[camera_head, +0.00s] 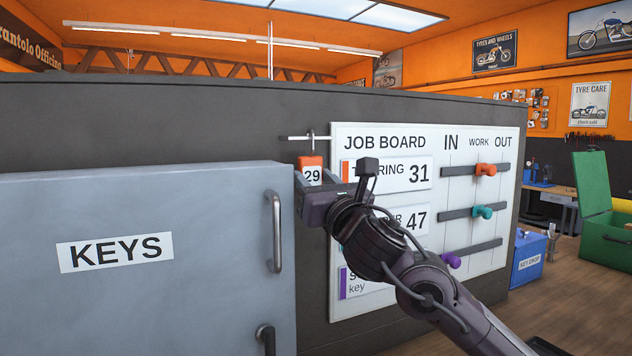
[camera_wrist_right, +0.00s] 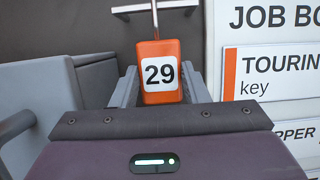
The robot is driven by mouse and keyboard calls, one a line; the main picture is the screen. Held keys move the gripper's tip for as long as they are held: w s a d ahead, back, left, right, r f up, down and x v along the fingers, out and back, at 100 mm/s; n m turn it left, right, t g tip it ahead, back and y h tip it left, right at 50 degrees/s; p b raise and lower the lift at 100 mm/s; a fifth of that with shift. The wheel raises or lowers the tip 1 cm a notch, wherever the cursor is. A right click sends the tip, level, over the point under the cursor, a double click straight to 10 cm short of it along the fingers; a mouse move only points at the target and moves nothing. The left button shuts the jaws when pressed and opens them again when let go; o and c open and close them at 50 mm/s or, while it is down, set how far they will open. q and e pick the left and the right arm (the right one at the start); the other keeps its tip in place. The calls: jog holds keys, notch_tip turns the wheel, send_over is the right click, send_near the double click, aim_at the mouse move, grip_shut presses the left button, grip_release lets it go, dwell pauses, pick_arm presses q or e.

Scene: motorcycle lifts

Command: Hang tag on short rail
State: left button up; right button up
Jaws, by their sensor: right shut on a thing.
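The orange tag (camera_head: 311,172) bears a white label with the number 29. It is upright between the fingers of my right gripper (camera_head: 310,180), which is shut on it. The tag also shows in the right wrist view (camera_wrist_right: 160,73). A thin metal loop rises from its top. The short rail (camera_head: 294,138) is a light bar on the dark wall, left of the job board, and shows at the top of the wrist view (camera_wrist_right: 128,10). The loop crosses the rail in both views; I cannot tell whether it hangs on the rail or is in front of it. My left gripper is out of view.
A grey cabinet (camera_head: 140,300) marked KEYS, with a handle (camera_head: 275,230), stands close at the left. The job board (camera_head: 385,136) is just right of the tag, with dark slider rails and coloured knobs. My right arm covers part of it.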

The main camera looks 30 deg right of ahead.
jog(key=o, duration=1)
jog(key=shift+s, duration=0.1)
